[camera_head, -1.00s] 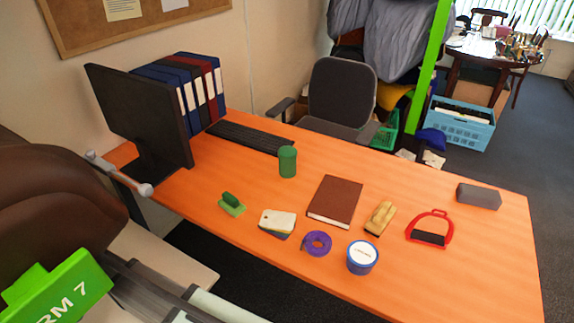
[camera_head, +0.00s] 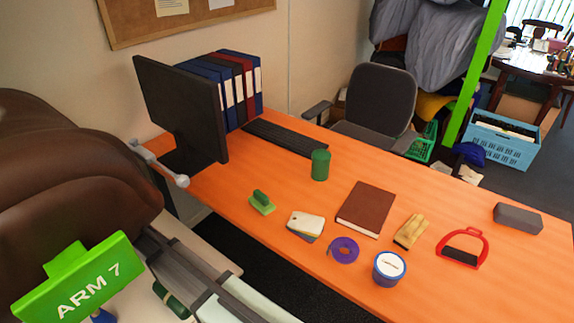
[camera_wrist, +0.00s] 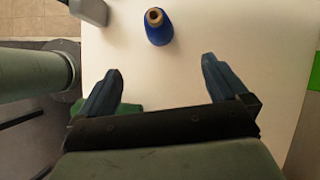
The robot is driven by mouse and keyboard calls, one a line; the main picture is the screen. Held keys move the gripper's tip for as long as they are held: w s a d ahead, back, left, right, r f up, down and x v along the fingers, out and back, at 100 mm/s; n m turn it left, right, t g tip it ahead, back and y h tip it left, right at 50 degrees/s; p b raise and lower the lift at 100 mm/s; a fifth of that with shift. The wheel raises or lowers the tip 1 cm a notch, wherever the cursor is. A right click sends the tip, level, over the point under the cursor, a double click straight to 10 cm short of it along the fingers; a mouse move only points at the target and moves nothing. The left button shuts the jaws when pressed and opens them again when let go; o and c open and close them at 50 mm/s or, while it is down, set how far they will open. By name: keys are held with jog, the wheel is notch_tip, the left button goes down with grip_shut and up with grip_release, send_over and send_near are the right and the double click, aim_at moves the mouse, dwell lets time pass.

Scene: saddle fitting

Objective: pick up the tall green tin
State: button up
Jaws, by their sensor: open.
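The tall green tin (camera_head: 320,165) stands upright on the orange desk in the head view, in front of the keyboard and left of the brown book. Nothing touches it. My gripper (camera_wrist: 162,68) shows in the wrist view, open with nothing between its fingers. It is over a pale surface, and the tin is not recognisable in that view. I cannot make out the gripper in the head view.
A blue item with a tan top (camera_wrist: 158,27) stands beyond my fingertips. On the desk (camera_head: 300,225) are a brown book (camera_head: 367,208), a green-handled brush (camera_head: 262,202), cards (camera_head: 306,224), purple tape (camera_head: 343,250), a blue tub (camera_head: 389,268) and a monitor (camera_head: 180,110).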

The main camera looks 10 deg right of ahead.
jog(key=w+d+r+m+t+y, duration=0.1)
jog(key=w+d+r+m, duration=0.2)
jog(key=w+d, duration=1.05)
jog(key=n+t+h, duration=0.2)
jog(key=t+h, duration=0.2)
jog(key=t, duration=0.5)
send_near(320, 159)
jog(key=w+d+n+t, duration=0.1)
jog(key=n, duration=0.6)
jog(key=shift+x, duration=6.95)
jog(key=shift+w+d, duration=0.1)
jog(key=shift+d, duration=0.1)
